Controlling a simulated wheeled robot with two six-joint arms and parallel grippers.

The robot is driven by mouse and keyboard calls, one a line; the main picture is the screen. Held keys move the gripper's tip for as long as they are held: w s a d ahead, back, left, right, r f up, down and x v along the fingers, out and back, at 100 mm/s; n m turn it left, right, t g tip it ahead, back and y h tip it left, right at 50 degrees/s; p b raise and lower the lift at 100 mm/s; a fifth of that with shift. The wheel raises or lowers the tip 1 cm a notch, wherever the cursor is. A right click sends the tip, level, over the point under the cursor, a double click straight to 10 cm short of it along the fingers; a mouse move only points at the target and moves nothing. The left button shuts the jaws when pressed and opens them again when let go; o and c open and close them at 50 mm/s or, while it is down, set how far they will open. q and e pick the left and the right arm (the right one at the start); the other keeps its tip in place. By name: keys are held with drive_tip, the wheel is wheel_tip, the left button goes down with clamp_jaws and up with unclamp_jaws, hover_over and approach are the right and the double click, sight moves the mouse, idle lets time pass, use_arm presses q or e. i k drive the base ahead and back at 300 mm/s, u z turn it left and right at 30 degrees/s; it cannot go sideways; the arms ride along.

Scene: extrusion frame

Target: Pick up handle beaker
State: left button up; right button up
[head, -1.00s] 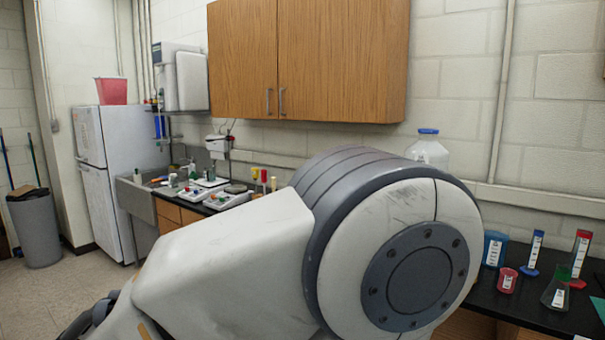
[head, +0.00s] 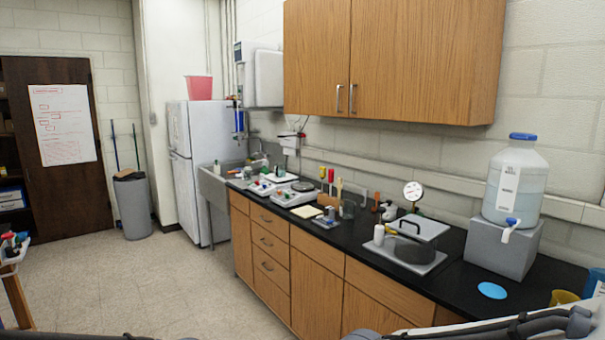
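I cannot tell for sure which vessel is the handle beaker. A yellow vessel (head: 565,298) stands at the right end of the black counter, cut by my arm and the lower edge. A blue vessel (head: 594,283) is beside it, cut by the right edge. Whether either has a handle does not show. A small clear glass beaker (head: 347,209) stands further back on the counter. Neither of my grippers is in view; only parts of my arms show along the bottom edge.
The black counter (head: 455,285) runs along the right wall. On it are a large water jug (head: 516,185) on a grey block (head: 503,248), a lidded pot-like device (head: 415,240), a blue disc (head: 492,290) and scales (head: 298,195). The floor (head: 140,285) at left is open.

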sight(280, 171)
drive_tip(key=u, duration=1.95)
drive_tip(key=k, duration=0.65)
drive_tip(key=z, duration=0.7)
drive_tip(key=i, duration=1.45)
drive_tip(key=z, duration=0.4)
drive_tip(key=i, duration=1.9)
drive_tip(key=z, duration=0.9)
drive_tip(key=i, duration=1.95)
drive_tip(key=z, duration=0.55)
